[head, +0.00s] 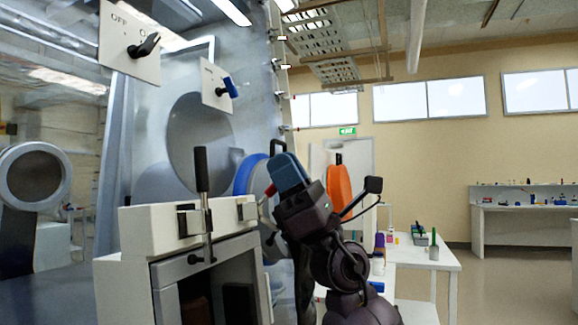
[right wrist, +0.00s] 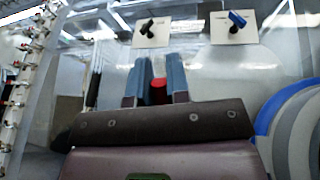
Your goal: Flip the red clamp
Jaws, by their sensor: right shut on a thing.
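The red clamp shows as a small red tip (head: 270,190) at the right side of a white box in the head view. In the right wrist view its red end (right wrist: 159,91) sits between the two blue-grey fingers. My right gripper (head: 274,180) is shut on it, with the fingers pointing up and to the left in the head view. Most of the clamp is hidden behind the fingers and the wrist. My left gripper is not in view.
The white box (head: 150,234) has a grey-framed front and a black-handled lever (head: 202,170). Panels with a black knob (head: 145,45) and a blue knob (head: 227,87) are above.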

